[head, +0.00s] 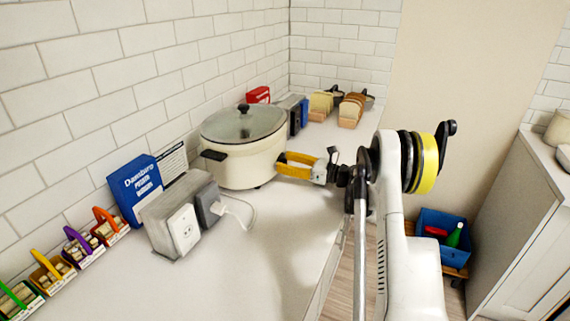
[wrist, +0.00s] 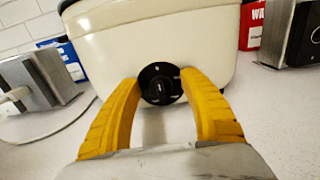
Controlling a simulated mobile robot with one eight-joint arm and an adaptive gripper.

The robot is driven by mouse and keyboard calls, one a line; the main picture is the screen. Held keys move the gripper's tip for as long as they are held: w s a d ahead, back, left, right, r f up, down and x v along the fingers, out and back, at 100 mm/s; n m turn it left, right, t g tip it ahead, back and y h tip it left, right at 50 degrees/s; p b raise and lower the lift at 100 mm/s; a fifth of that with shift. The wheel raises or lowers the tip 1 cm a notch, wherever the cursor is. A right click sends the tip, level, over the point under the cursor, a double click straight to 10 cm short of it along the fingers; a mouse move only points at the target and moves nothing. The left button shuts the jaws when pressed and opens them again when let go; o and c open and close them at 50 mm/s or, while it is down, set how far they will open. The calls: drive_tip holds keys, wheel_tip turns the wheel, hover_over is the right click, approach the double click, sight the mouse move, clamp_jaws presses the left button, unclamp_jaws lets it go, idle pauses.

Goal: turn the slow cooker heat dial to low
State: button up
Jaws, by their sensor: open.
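The slow cooker (head: 245,157) is a cream pot with a glass lid and dark handles, standing on the counter against the tiled wall. Its body also fills the top of the wrist view (wrist: 150,45). Its black round heat dial (wrist: 160,84) shows low on the front in the wrist view; I cannot read its setting. My gripper (head: 281,164) has yellow fingers and is at the cooker's front right side. In the head view the dial is hidden.
A grey outlet box (head: 180,215) with a plugged cord stands left of the cooker, by a blue box (head: 138,188). Small colourful-handled baskets (head: 80,247) line the wall. Bread slices (head: 352,108) stand beyond the cooker. The front counter (head: 265,260) is mostly clear.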

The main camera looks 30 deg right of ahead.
drive_tip(key=shift+c, duration=0.5)
clamp_jaws()
drive_tip(key=shift+m, duration=0.3)
drive_tip(key=m+b, duration=0.1)
drive_tip(key=m, duration=0.5)
drive_tip(key=shift+w+d+m, duration=0.1)
drive_tip(key=shift+d+m, duration=0.05)
drive_tip(key=shift+m, duration=0.15)
drive_tip(key=m, duration=0.6)
drive_tip(key=shift+w+d+f+m+b, duration=0.1)
drive_tip(key=shift+d+f+m+b, duration=0.1)
drive_tip(key=shift+m+b, duration=0.1)
